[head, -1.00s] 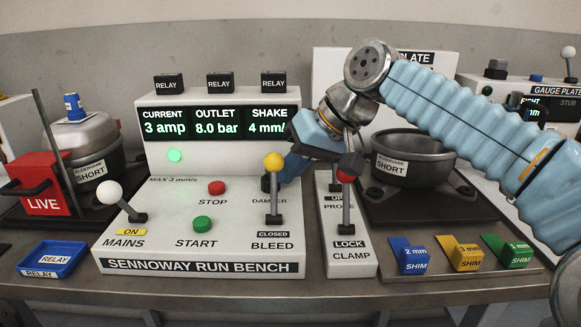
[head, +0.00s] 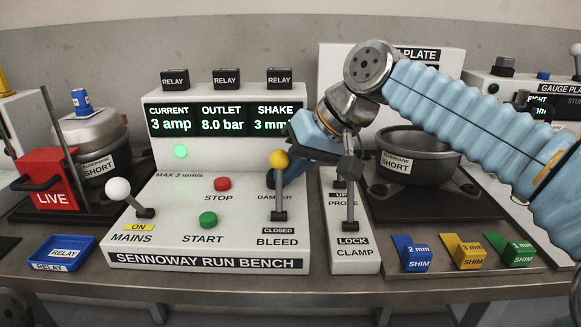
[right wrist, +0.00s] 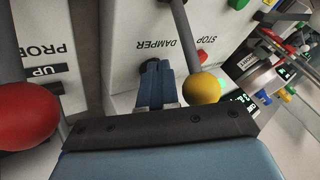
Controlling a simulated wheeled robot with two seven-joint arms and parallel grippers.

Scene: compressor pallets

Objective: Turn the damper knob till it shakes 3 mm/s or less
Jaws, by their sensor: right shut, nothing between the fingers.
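The run bench (head: 208,262) shows 3 amp, 8.0 bar and a SHAKE readout (head: 273,123) of 3 mm, its right end covered by my arm. The panel is marked MAX 3 mm/s. My right gripper (head: 287,172) is shut at the DAMPER label, behind the yellow-balled BLEED lever (head: 279,190). In the right wrist view its blue fingers (right wrist: 154,80) are together, with their tips at the dark damper knob (right wrist: 150,67). They cover most of the knob; whether they touch it I cannot tell. My left gripper is out of view.
The yellow ball (right wrist: 202,88) is close beside the fingers in the right wrist view; a red ball (right wrist: 25,115) is on the other side. The CLAMP lever (head: 350,205) stands right of BLEED. The START (head: 208,219) and STOP (head: 222,184) buttons and MAINS lever (head: 118,188) are left.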

